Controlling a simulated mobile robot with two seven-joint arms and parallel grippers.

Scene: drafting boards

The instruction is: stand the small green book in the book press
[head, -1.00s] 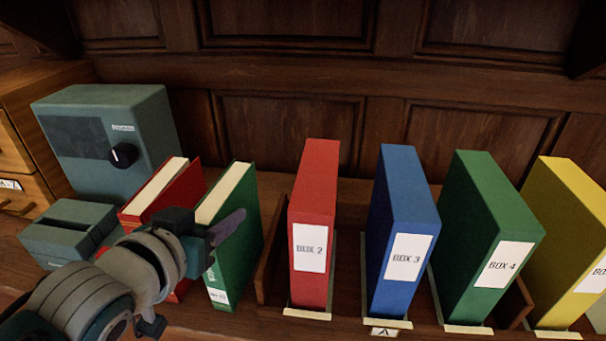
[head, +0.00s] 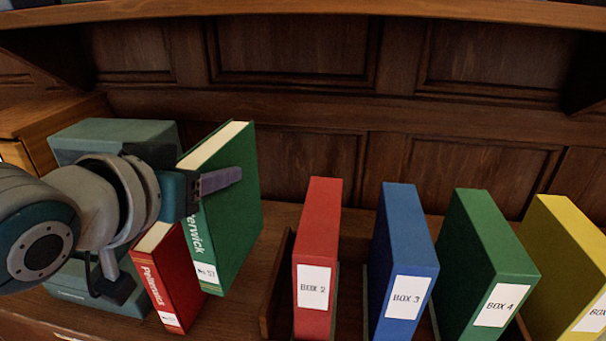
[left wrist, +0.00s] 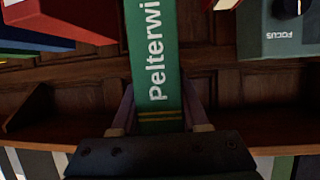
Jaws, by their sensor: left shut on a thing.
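The green book (head: 234,215), white lettering on its spine and a white label below, is upright and leans slightly in the head view. My left gripper (head: 212,183) is shut on it, one finger across its right cover. In the left wrist view the green book (left wrist: 152,60) runs between both fingers of the left gripper (left wrist: 160,112), spine facing the camera. The book appears lifted off the shelf, beside and above the red book. I cannot make out a book press in either view. My right gripper is not in view.
A red book (head: 168,285) stands just left of the green one. A teal device (head: 105,135) is behind my left arm. Box files, red (head: 318,235), blue (head: 404,240), green (head: 480,245) and yellow (head: 565,260), stand to the right.

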